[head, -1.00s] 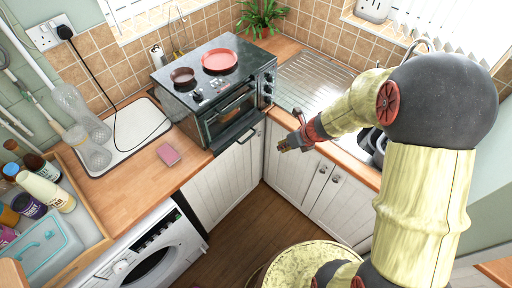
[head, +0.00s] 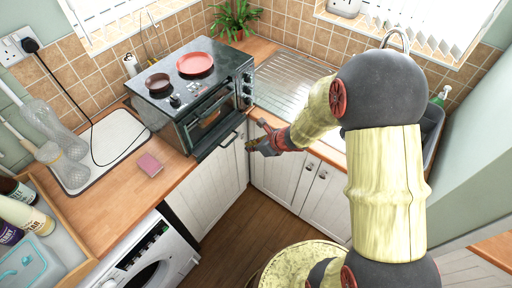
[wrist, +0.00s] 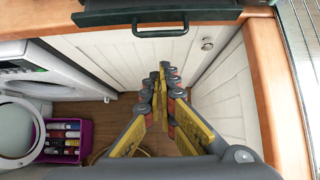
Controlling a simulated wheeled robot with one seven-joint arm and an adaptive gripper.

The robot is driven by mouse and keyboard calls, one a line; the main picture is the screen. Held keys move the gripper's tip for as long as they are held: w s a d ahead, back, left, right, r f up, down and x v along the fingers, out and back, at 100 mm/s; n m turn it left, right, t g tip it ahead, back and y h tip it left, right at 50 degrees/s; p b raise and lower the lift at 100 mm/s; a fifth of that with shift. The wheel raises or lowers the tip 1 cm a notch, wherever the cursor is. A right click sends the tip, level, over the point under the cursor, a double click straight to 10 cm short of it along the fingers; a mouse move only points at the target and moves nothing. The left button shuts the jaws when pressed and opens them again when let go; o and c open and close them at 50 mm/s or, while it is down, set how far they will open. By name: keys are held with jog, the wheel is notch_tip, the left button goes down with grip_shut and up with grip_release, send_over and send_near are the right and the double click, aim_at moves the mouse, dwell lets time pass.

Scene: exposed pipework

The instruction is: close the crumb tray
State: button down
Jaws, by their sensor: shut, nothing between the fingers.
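The crumb tray (head: 219,141) is a dark flat tray sticking out forward from under the small toaster oven (head: 213,100), over the counter edge. In the wrist view the tray (wrist: 105,18) runs along the top, with its dark green bar handle (wrist: 160,32) facing me. My gripper (head: 250,146) is shut and empty, just right of the tray's front in the head view. In the wrist view the fingertips (wrist: 164,70) are together below the handle in the picture, apart from it. How far the tray runs under the oven is hidden.
A black pan (head: 158,83) and a red plate (head: 195,64) sit on the oven. A pink sponge (head: 150,165) lies on the counter at left. White cupboard doors (head: 285,178) stand below the counter. A washing machine (head: 150,255) is at lower left. Open floor lies between.

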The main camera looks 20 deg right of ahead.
jog(key=w+a+f, duration=0.3)
jog(key=w, duration=0.2)
jog(key=shift+a, duration=0.3)
jog(key=w+a, duration=0.1)
jog(key=w, duration=0.1)
jog(key=w+a, duration=0.1)
jog(key=a, duration=0.1)
jog(key=shift+w+f+b, duration=0.1)
jog(key=shift+w+b, duration=0.2)
jog(key=shift+w, duration=0.1)
jog(key=shift+d, duration=0.1)
jog(key=shift+s, duration=0.1)
